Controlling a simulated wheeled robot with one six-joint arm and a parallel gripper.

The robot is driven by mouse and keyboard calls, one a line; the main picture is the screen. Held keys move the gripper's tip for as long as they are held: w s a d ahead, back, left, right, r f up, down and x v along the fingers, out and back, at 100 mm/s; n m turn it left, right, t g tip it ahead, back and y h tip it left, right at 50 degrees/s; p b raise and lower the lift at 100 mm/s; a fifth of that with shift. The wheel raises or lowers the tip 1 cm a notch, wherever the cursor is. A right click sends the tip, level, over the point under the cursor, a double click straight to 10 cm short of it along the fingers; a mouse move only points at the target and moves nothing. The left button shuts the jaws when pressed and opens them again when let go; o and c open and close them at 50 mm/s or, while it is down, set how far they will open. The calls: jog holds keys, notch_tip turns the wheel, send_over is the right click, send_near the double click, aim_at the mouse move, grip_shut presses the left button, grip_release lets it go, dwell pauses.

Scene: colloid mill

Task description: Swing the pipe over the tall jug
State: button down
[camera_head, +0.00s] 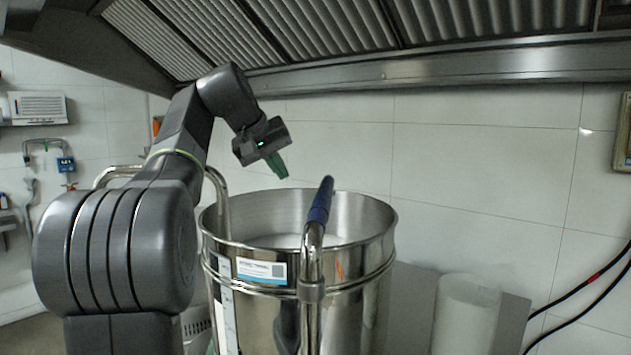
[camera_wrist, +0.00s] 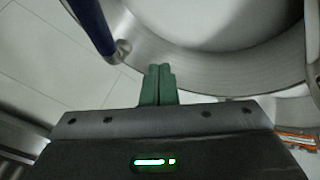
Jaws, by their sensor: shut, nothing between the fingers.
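The metal pipe (camera_head: 312,265) with a blue sleeve (camera_head: 320,203) rises in front of the large steel vessel (camera_head: 225,245), and its upper end reaches over the vessel's opening. In the wrist view the blue sleeve (camera_wrist: 90,22) shows at the upper left, ending in a metal tip. A tall whitish, translucent cylinder, likely the jug (camera_head: 467,315), stands right of the vessel, apart from the pipe. My gripper (camera_head: 283,175) is above the vessel's back left part, left of the sleeve and not touching it. Its green fingers (camera_wrist: 158,72) are shut and empty.
Another curved chrome pipe (camera_head: 219,190) comes over the vessel's left rim. A steel hood (camera_head: 480,62) hangs overhead. Black cables (camera_head: 585,300) run at the right. A tiled wall (camera_head: 480,170) stands behind, with open air above the jug.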

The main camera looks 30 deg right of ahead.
jog(key=shift+s, duration=0.1)
dwell(0.3)
jog(key=w+d+f+p, duration=0.1)
jog(key=d+f, duration=0.5)
jog(key=d, duration=0.3)
jog(key=shift+d+f, duration=0.35)
jog(key=shift+f, duration=0.05)
